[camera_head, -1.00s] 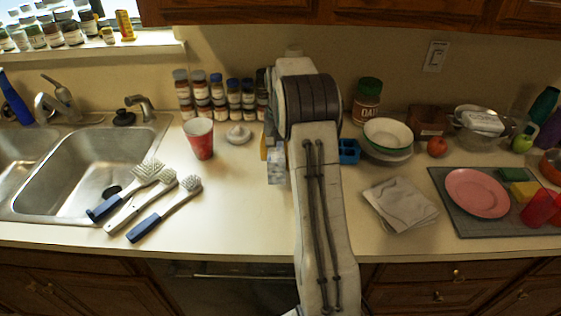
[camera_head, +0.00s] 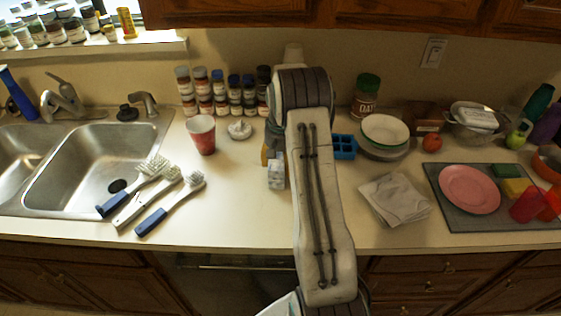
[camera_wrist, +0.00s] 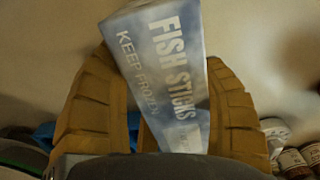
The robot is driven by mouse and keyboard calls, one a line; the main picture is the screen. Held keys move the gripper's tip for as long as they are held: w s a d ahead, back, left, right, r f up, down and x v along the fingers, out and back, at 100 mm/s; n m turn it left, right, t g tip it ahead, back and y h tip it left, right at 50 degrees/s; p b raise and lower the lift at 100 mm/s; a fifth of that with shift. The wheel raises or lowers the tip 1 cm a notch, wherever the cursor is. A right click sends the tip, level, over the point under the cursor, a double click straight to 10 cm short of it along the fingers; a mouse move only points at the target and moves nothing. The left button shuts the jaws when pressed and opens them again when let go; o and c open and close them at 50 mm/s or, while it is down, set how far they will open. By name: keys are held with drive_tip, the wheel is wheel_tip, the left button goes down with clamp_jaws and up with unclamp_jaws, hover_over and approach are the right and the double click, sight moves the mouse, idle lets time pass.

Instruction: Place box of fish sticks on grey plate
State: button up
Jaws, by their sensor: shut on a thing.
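The box of fish sticks (camera_wrist: 165,70) is white and blue, tilted in the wrist view with its label facing the camera. My gripper (camera_wrist: 160,95) has tan ribbed fingers on both sides of the box and is shut on it. In the head view the box (camera_head: 276,175) shows just left of my arm, over the middle of the counter; whether it touches the counter cannot be told. Most of my gripper is hidden there behind my arm. A grey plate (camera_head: 386,154) shows as a rim under a white-and-green bowl, right of my arm.
A blue tray (camera_head: 345,146) lies between my arm and the plate. A folded cloth (camera_head: 395,200) lies in front. A pink plate (camera_head: 469,189) sits on a grey mat (camera_head: 450,213) at right. Spice jars (camera_head: 220,98) line the wall.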

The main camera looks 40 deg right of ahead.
drive_tip(key=shift+f, duration=0.1)
drive_tip(key=o, duration=1.3)
